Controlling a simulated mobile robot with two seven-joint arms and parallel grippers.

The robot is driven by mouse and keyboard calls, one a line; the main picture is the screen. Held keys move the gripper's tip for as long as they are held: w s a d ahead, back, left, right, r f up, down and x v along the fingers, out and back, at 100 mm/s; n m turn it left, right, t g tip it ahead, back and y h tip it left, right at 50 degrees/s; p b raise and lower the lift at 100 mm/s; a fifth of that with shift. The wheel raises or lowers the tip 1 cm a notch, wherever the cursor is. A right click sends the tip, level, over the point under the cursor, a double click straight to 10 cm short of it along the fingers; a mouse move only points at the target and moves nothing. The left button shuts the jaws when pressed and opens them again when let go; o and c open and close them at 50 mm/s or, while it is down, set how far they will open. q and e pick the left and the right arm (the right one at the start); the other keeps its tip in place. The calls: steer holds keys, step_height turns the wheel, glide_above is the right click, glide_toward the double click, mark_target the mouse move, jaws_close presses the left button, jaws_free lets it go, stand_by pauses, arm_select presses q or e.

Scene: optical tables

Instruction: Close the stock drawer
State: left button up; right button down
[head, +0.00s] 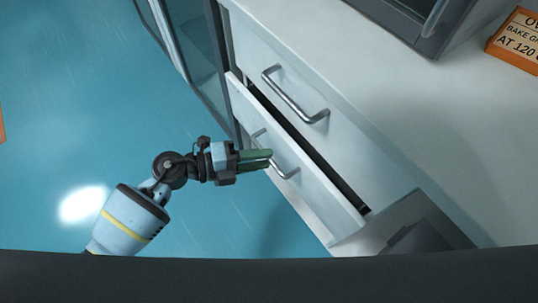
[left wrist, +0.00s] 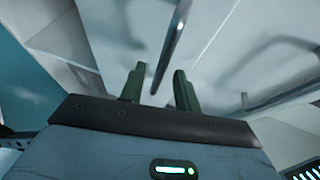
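The stock drawer (head: 318,198) appears to be the lower drawer of the white cabinet. It stands slightly open, with a dark gap along its top edge. Its metal handle (head: 287,174) is partly covered by my left gripper (head: 256,159), whose green fingers overlap it in the head view. In the left wrist view, my left gripper (left wrist: 158,88) has its two fingers apart, with a handle bar (left wrist: 172,45) reaching down toward the space between them. The fingers do not close on it, and I cannot tell whether they touch it. My right gripper is not in view.
The upper drawer (head: 262,62) looks shut and has its own handle (head: 295,97). A dark-framed glass-fronted unit (head: 197,50) stands beside the cabinet at the left. An orange sign (head: 518,40) lies on the white top. The blue floor (head: 80,120) at the left is mostly clear.

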arm_select(q)
steer(key=shift+x, duration=1.3)
steer(key=shift+c, duration=0.4)
jaws_close()
